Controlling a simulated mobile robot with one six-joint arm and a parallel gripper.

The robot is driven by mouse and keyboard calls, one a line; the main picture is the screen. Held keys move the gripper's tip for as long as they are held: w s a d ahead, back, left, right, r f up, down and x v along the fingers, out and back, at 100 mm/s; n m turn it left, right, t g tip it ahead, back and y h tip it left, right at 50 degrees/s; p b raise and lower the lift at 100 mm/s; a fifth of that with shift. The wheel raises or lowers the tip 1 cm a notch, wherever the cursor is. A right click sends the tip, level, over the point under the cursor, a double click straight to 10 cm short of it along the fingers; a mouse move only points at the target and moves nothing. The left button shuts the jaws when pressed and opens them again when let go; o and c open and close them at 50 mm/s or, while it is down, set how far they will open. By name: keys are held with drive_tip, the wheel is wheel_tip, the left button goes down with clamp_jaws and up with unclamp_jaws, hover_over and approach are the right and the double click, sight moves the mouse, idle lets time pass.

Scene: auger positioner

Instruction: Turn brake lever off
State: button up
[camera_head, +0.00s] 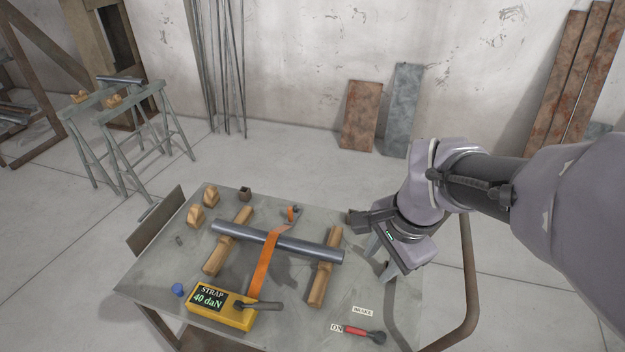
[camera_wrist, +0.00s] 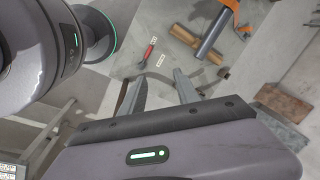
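The brake lever (camera_head: 362,333) is a short red bar with a dark round end, lying flat near the front right of the table. A white "ON" label (camera_head: 337,328) is beside its left end, and a white "BRAKE" label (camera_head: 362,311) lies just behind it. The lever also shows in the wrist view (camera_wrist: 149,51), beyond my fingertips. My gripper (camera_head: 381,259) is above the table's right side, behind the lever and apart from it. In the wrist view its two fingers (camera_wrist: 160,88) stand apart with nothing between them.
A grey pipe (camera_head: 310,248) rests on two wooden blocks, with an orange strap (camera_head: 264,265) across it. A yellow strap gauge (camera_head: 237,317) reading "40 daN" is at the table's front left. A curved metal rail (camera_head: 470,280) runs along the right edge. Table around the lever is clear.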

drive_tip(key=w+f+m+g+p, duration=0.25)
drive_tip(key=w+f+m, duration=0.3)
drive_tip(key=f, duration=0.45)
drive_tip(key=m+g, duration=0.2)
drive_tip(key=m, duration=0.1)
approach(357, 329)
drive_tip(key=shift+h, duration=0.4)
drive_tip(key=b+x, duration=0.1)
drive_tip(key=x, duration=0.1)
drive_tip(key=b+x, duration=0.2)
drive_tip(key=x, duration=0.1)
drive_tip(key=b+x, duration=0.2)
drive_tip(key=x, duration=0.1)
drive_tip(key=shift+a+f, duration=0.2)
drive_tip(key=shift+a, duration=0.2)
clamp_jaws()
